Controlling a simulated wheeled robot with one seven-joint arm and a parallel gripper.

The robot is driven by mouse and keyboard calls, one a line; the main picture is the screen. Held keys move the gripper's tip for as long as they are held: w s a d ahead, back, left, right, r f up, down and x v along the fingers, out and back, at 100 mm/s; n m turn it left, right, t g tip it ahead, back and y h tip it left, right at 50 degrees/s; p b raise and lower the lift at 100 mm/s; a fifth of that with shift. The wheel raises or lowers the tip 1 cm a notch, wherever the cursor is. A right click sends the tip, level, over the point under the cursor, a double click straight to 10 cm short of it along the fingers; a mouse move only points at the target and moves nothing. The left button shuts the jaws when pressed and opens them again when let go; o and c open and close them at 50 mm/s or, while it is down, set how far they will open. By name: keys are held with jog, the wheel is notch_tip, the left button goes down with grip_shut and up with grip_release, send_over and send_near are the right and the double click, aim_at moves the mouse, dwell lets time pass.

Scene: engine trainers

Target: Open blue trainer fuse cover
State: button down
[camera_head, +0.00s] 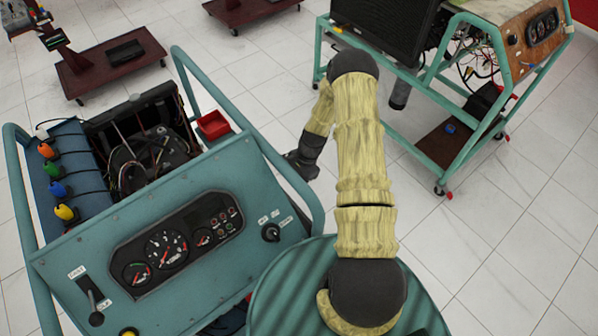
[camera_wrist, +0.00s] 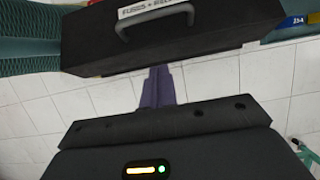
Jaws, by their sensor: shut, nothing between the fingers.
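The fuse cover (camera_wrist: 200,38) is a black box-like lid across the top of the wrist view. It has a grey handle (camera_wrist: 155,14) and a white label reading "FUSES" and more, partly cut off. My gripper (camera_wrist: 158,72) is shut and empty. Its fingertips are just below the cover's lower edge in the picture, below the handle; I cannot tell whether they touch it. In the head view, the teal-blue trainer (camera_head: 215,265) stands at lower left. My dark gripper end is beside its right frame rail, fingers unclear. I cannot make out the cover there.
A blue part marked 25A (camera_wrist: 300,22) shows right of the cover. A red tray (camera_head: 213,125) is behind the trainer's panel. The trainer's tube frame (camera_head: 275,160) rises near my arm. A second trainer (camera_head: 455,150) stands at upper right, with clear tiled floor between.

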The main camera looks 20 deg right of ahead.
jog(key=a, duration=0.1)
jog(key=s+a+f+p, duration=0.1)
jog(key=a, duration=0.1)
jog(key=a+f+p, duration=0.1)
jog(key=shift+s+a, duration=0.15)
jog(key=shift+s+a+f, duration=0.1)
jog(key=shift+a, duration=0.1)
jog(key=a, duration=0.2)
jog(key=s+a+r, duration=0.1)
jog(key=a, duration=0.1)
jog(key=s+a, duration=0.1)
jog(key=a, duration=0.1)
jog(key=shift+a+r, duration=0.25)
jog(key=shift+r, duration=0.1)
jog(key=b+v, duration=0.1)
jog(key=v, duration=0.6)
jog(key=shift+r, duration=0.25)
jog(key=shift+d, duration=0.1)
